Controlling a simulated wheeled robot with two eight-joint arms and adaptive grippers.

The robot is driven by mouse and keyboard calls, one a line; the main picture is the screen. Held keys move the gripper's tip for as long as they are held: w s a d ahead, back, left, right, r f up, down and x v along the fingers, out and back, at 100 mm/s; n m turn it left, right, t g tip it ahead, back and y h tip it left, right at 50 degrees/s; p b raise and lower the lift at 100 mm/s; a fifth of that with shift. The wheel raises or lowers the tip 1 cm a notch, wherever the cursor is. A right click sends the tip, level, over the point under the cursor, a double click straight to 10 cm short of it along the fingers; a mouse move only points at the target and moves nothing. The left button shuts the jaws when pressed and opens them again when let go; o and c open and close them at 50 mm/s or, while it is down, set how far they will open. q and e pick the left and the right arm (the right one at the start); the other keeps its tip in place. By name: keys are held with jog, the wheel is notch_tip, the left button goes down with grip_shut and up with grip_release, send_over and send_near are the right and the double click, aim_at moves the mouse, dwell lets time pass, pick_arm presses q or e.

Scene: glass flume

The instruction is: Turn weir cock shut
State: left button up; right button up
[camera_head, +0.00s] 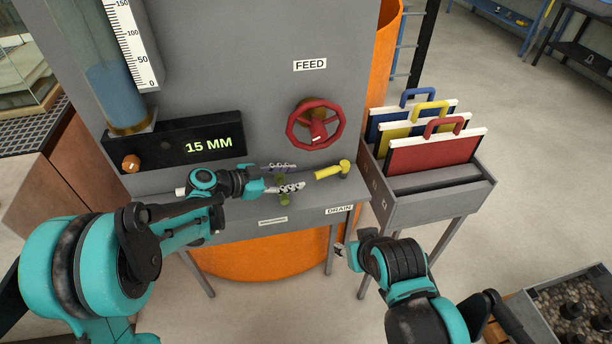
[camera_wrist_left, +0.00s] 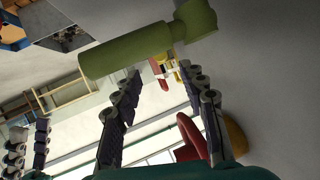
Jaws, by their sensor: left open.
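A small green cock (camera_head: 284,200) stands at the grey panel's front ledge, above a small label that I cannot read; I take it for the weir cock. My left gripper (camera_head: 287,177) is open at it, and its fingers hide part of the cock. In the left wrist view, the cock's olive-green handle (camera_wrist_left: 140,51) crosses just beyond the fingertips of my left gripper (camera_wrist_left: 160,74). I cannot tell whether they touch. My right gripper (camera_head: 341,250) is low, in front of the panel and away from the cock; its fingers are too small to read.
A yellow cock (camera_head: 330,171) marked DRAIN sits close to the right of my left gripper. A red FEED handwheel (camera_head: 316,124) is above it. A display (camera_head: 205,147) reads 15 MM. A grey rack (camera_head: 440,191) with coloured, handled boards stands right.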

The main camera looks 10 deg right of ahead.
pick_arm(q)
jog(key=v, duration=0.4)
